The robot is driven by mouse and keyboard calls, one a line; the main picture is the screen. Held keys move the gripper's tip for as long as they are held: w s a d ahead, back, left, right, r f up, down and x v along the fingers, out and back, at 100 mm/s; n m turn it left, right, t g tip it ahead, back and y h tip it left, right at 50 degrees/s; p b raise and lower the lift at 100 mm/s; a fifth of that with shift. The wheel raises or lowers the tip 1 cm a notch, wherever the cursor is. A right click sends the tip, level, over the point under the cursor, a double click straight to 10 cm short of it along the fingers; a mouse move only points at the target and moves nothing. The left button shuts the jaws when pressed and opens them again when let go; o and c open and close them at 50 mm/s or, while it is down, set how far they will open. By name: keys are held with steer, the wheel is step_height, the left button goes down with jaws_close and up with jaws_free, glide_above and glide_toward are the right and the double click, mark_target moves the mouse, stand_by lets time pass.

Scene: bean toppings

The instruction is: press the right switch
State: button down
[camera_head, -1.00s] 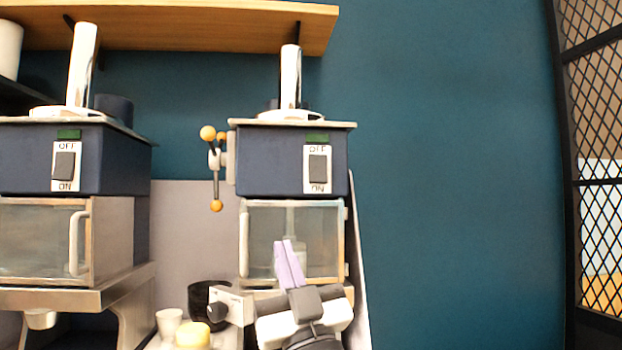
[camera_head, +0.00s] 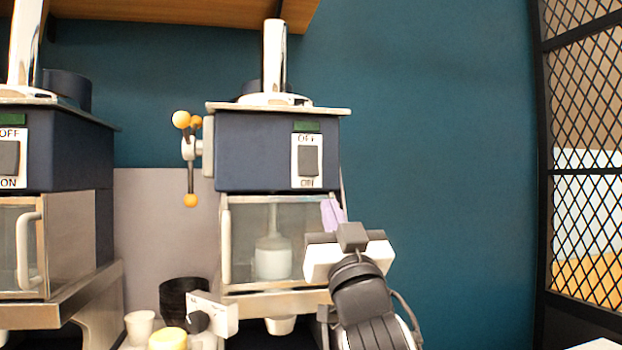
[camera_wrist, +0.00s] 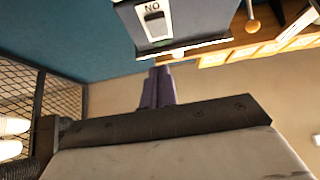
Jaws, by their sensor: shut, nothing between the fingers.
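The right switch (camera_head: 308,161) is a dark rocker on a white plate marked OFF and ON, on the dark blue front of the right machine. The left switch (camera_head: 9,158) is on the left machine at the picture's left edge. My gripper (camera_head: 333,213) has purple fingers, shut and empty. It is below and slightly right of the right switch, apart from it, in front of the glass door. In the wrist view a switch (camera_wrist: 156,27) shows upside down at the top, beyond the finger tips (camera_wrist: 159,74).
The right machine's glass door (camera_head: 270,240) has a pale container behind it. A lever with orange knobs (camera_head: 190,160) is at its left side. A black cup (camera_head: 183,297), a white cup (camera_head: 140,326) and a yellow-topped jar (camera_head: 167,339) stand lower left. A mesh partition (camera_head: 585,160) is far right.

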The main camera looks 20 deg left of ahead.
mark_target(309, 167)
steer(key=p+x, duration=0.2)
steer(key=x, duration=0.2)
steer(key=f+p+x, duration=0.1)
steer(key=p+x, duration=0.1)
steer(key=x, duration=0.2)
steer(key=w+p+x, duration=0.1)
steer(key=p+x, duration=0.1)
steer(key=x, duration=0.2)
steer(key=shift+a+f+p, duration=0.2)
steer(key=shift+a+p, duration=0.1)
steer(key=shift+a, duration=0.1)
steer(key=shift+w+a+f, duration=0.2)
steer(key=shift+w+a, duration=0.1)
steer(key=shift+w, duration=0.15)
